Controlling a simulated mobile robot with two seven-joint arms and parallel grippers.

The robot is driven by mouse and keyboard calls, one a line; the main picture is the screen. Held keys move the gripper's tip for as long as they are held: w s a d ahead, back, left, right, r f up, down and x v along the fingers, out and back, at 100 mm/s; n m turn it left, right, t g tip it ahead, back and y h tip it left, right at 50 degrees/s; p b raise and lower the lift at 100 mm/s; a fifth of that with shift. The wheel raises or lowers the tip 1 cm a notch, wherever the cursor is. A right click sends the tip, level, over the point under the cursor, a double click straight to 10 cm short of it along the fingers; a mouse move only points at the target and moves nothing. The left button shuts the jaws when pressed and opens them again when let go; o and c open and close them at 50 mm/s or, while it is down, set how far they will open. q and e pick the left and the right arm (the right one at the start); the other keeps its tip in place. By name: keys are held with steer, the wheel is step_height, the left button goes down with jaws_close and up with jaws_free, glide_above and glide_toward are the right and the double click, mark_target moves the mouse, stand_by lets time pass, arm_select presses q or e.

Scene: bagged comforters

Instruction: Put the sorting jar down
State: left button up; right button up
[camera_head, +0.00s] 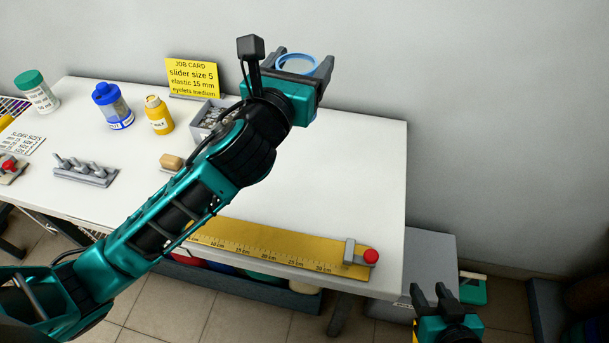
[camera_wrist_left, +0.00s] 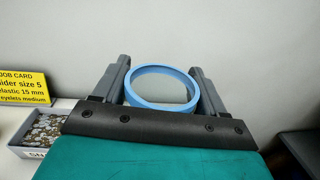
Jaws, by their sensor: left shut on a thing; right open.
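The sorting jar shows as a round light-blue rim (camera_head: 297,58) near the back right of the white table (camera_head: 350,150). Most of its body is hidden behind my left gripper (camera_head: 300,68). In the left wrist view the blue rim (camera_wrist_left: 185,77) sits between the two grey fingers, which are shut on the jar from both sides. The jar's base is hidden, and I cannot tell its height over the table. My right gripper (camera_head: 433,295) is open and empty at the lower right, beyond the table's right edge.
A yellow job card (camera_head: 193,78), a grey bin of small metal parts (camera_head: 205,113), a yellow bottle (camera_head: 158,115) and a blue-lidded jar (camera_head: 113,106) stand left of my arm. A yellow ruler (camera_head: 270,248) lies along the front. The table's right part is clear.

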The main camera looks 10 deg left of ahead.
arm_select(q)
steer(key=shift+w+d+r+h, duration=0.3)
steer(key=shift+w+d+r, duration=0.2)
steer(key=shift+d+r, duration=0.25)
steer(key=shift+d+f+b, duration=0.1)
steer(key=shift+f+b, duration=2.85)
steer(key=shift+f, duration=7)
steer(key=shift+f, duration=0.2)
steer(key=o, duration=1.1)
steer(key=shift+r, duration=0.15)
